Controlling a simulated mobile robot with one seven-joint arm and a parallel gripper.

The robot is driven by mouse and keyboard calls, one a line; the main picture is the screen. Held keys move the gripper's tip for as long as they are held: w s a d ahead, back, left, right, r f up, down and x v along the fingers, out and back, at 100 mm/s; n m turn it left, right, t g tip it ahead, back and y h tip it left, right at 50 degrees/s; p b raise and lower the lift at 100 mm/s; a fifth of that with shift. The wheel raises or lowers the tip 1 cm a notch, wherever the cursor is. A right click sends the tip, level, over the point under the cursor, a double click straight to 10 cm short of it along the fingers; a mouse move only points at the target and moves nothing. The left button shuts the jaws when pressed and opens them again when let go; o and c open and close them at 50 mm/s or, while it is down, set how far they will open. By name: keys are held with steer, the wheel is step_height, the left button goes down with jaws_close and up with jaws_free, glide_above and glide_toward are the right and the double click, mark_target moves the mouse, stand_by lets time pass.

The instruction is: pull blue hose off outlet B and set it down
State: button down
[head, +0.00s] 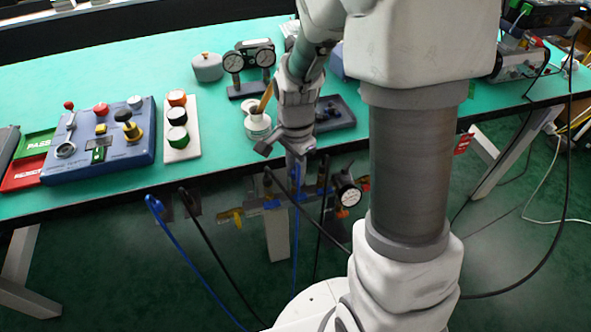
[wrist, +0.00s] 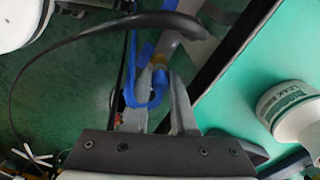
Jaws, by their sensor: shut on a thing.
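My gripper (head: 298,172) points down just past the table's front edge, above the pipework with the outlets. The blue hose (head: 296,235) hangs below the gripper in the head view. Whether its end is still on an outlet cannot be told, as the fingers cover it. Outlet labels are not readable.
A black hose (wrist: 125,22) arches close beyond the fingers. Another blue hose (head: 175,240) and a black hose (head: 215,250) hang at the left. A gauge (head: 347,194) sits right of the gripper. A white bottle (head: 257,124) stands near the table edge (head: 225,180).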

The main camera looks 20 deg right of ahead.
steer(key=shift+r+p, duration=0.95)
steer(key=shift+r, duration=0.1)
stand_by(1.1)
steer(key=shift+r+p, duration=1.75)
steer(key=shift+r, duration=0.25)
